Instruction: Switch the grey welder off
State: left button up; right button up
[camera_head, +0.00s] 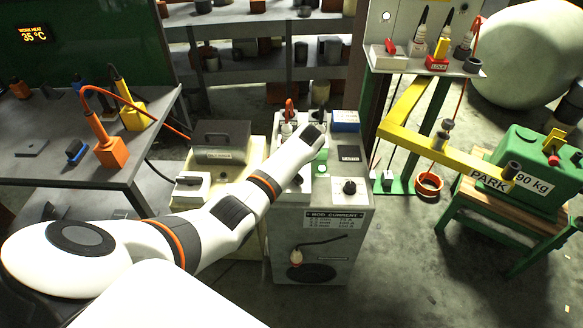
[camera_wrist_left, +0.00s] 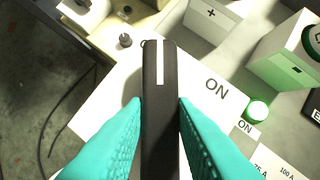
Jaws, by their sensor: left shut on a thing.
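The grey welder (camera_head: 318,240) stands in the middle of the head view, with a dial and a "ROD CURRENT" label on its front. My left arm reaches over its top from the left and hides its own gripper there. In the left wrist view, my left gripper (camera_wrist_left: 159,104) is shut on a black switch lever (camera_wrist_left: 160,75) with a white stripe, one teal finger on each side. The lever is over a white plate (camera_wrist_left: 208,78); "ON" is printed to its right. A green lamp (camera_wrist_left: 257,110) beside another "ON" label looks lit; it also shows in the head view (camera_head: 320,168). My right gripper is not in view.
A beige unit (camera_head: 257,150) with a dark box stands left of the welder. A workbench (camera_head: 130,165) with orange and yellow tools is further left. A yellow beam (camera_head: 420,149) and a green 90 kg weight (camera_head: 535,160) are at right. Shelves stand behind.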

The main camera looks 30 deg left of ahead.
pick_arm(q)
jog(key=shift+d+f+n+g+b, duration=0.1)
jog(key=shift+n+g+b, duration=0.25)
jog(key=shift+n, duration=0.65)
jog(key=n+g+b, duration=0.1)
jog(key=n+b, duration=0.1)
jog(key=shift+w+f+n, duration=0.1)
jog(key=shift+w+n, duration=0.05)
jog(key=shift+n, duration=0.25)
jog(key=n+g+b, duration=0.1)
jog(key=n+b, duration=0.2)
jog(key=shift+w, duration=0.1)
jog(key=shift+n+g+b, duration=0.65)
jog(key=shift+n+b, duration=0.85)
jog(key=shift+r, duration=0.2)
jog(key=shift+h, duration=0.3)
jog(key=o, duration=1)
